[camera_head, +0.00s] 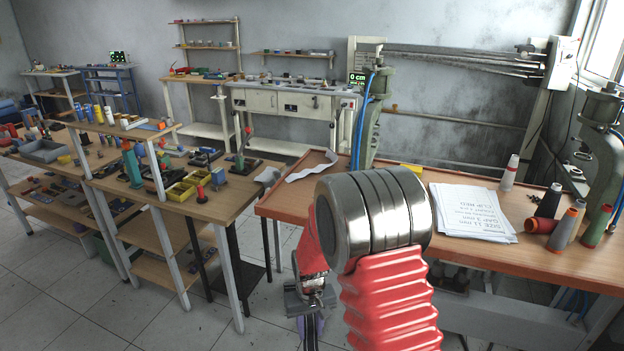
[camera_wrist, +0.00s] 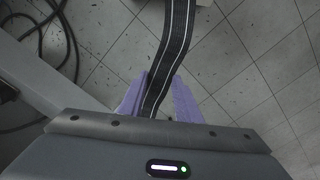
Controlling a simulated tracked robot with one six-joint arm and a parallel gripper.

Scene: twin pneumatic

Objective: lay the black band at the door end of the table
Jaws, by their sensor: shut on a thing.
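In the wrist view the black band (camera_wrist: 178,32) with thin pale lengthwise stripes is pinched between the two purple fingers of my gripper (camera_wrist: 157,92). The band runs up and out of the picture, above the tiled floor. No door shows.
A white strip (camera_head: 311,166) lies at the table's left end. Papers (camera_head: 472,211) lie in the middle, and thread cones (camera_head: 566,228) stand at the right beside a green press (camera_head: 600,150). A crowded workbench (camera_head: 237,200) stands to the left. Black cables (camera_wrist: 62,35) lie on the floor.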

